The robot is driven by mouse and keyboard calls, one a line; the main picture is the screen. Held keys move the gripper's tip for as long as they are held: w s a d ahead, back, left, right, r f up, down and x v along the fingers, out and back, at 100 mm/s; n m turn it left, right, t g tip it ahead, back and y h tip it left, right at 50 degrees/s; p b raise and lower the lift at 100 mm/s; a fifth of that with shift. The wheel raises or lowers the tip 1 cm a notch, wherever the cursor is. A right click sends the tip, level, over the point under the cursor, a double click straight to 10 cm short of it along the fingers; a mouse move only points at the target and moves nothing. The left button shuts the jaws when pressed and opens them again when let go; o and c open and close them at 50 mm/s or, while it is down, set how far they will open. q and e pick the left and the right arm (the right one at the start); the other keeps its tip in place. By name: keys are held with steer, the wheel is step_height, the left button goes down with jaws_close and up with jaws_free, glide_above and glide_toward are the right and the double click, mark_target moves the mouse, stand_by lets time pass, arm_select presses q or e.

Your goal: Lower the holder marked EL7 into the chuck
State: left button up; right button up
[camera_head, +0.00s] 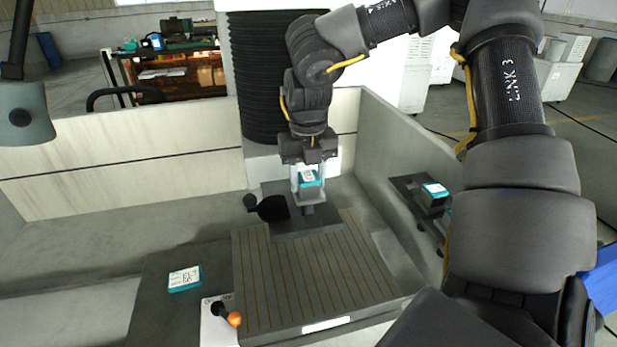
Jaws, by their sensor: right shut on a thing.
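My right gripper (309,176) points down and is shut on a small grey holder (311,197) with a teal-and-white label. The label's writing is too small to read. The holder is upright, directly over the dark chuck (290,228), which has a black lever (270,207) on its left. I cannot tell whether the holder's lower end touches the chuck or hangs just above it. A teal-edged card (185,279), which seems to read EL7, lies on a dark block at the left. My left gripper is not in view.
The slotted table (310,275) is bare in front of the chuck. Tank walls (385,165) rise behind and to the right.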

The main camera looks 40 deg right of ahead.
mark_target(308, 192)
steer(key=shift+f, duration=0.2)
steer(key=shift+f+b, duration=1.3)
steer(key=shift+b, duration=0.1)
steer(key=shift+f, duration=0.1)
steer(key=shift+f+b, duration=0.3)
steer(key=shift+b, duration=0.25)
steer(key=o, duration=1.4)
steer(key=shift+c, duration=0.2)
